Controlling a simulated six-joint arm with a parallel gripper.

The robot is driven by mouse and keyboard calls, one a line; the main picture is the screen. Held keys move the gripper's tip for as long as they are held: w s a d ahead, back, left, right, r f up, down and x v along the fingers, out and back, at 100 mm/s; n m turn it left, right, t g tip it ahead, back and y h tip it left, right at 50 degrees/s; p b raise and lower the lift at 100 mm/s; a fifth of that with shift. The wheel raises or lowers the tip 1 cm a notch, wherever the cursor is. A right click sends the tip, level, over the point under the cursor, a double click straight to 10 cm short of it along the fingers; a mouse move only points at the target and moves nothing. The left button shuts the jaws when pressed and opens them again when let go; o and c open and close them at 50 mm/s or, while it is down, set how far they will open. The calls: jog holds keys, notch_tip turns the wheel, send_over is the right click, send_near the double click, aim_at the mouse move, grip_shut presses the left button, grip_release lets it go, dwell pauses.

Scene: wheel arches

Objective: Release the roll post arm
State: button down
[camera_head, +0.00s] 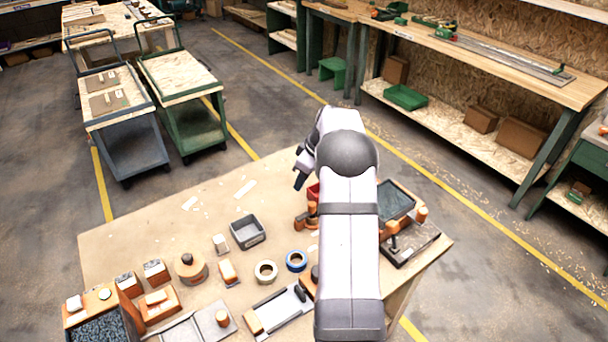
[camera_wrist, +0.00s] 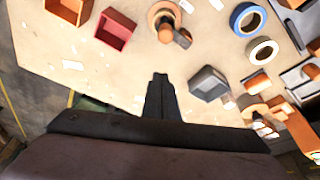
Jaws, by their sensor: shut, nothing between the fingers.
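A round wooden piece with a short post and a dark-ended arm (camera_wrist: 180,37), which looks like the roll post, lies at the top of the wrist view. In the head view a small orange-brown wooden piece (camera_head: 308,220), probably the same one, stands left of my arm. I cannot tell the arm's exact pose. My gripper (camera_head: 299,183) is above the table's far side, apart from that piece. In the wrist view its dark fingers (camera_wrist: 160,80) are together and empty, over bare tabletop.
A grey bin (camera_head: 247,233), a blue ring (camera_head: 296,261) and a tan ring (camera_head: 265,272) are on the table (camera_head: 150,218). A red box (camera_wrist: 115,30) is near the wooden piece. Other wooden parts crowd the near left. The far left tabletop is mostly clear.

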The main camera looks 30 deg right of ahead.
jog(key=f+p, duration=0.1)
jog(key=s+f+p, duration=0.1)
jog(key=f, duration=0.1)
jog(key=d+f+p, duration=0.1)
jog(key=f+p, duration=0.1)
jog(key=shift+s+f, duration=0.25)
jog(key=shift+s, duration=0.15)
